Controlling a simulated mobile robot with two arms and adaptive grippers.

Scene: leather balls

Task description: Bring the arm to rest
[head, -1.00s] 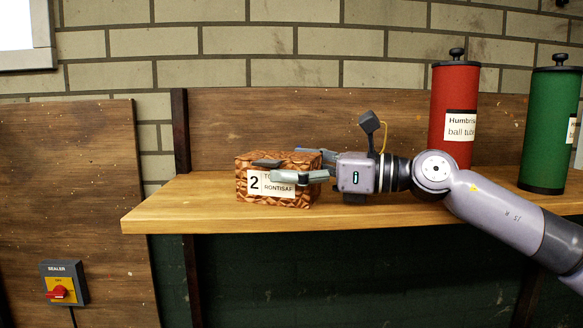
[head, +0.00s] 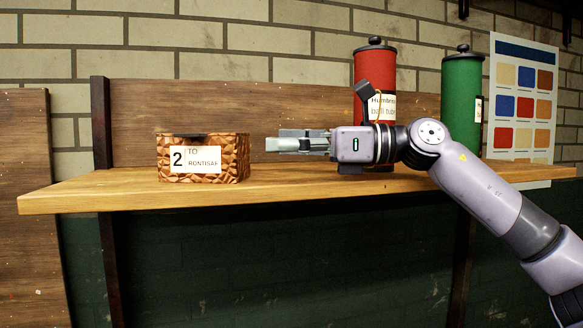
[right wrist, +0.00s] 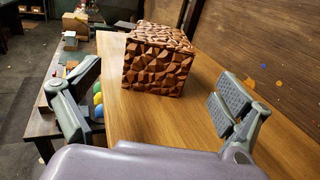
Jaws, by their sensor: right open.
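My right gripper (head: 290,143) is open and empty in the head view, held just above the wooden shelf (head: 330,184). Its two fingers also show wide apart in the right wrist view (right wrist: 158,106). A brown faceted box (head: 217,168) with a label reading "2 TO RONTISAF" stands on the shelf to the left of the fingertips. A gap lies between the box and the fingers. In the right wrist view the box (right wrist: 156,68) stands beyond the fingers, with nothing between them. My left gripper is not in view.
A red tube (head: 375,72), partly hidden by my right gripper, and a green tube (head: 461,100) stand on the shelf behind my right arm. A colour chart (head: 522,95) hangs at right. In the right wrist view, several coloured balls (right wrist: 98,98) and another table (right wrist: 45,125) lie at left.

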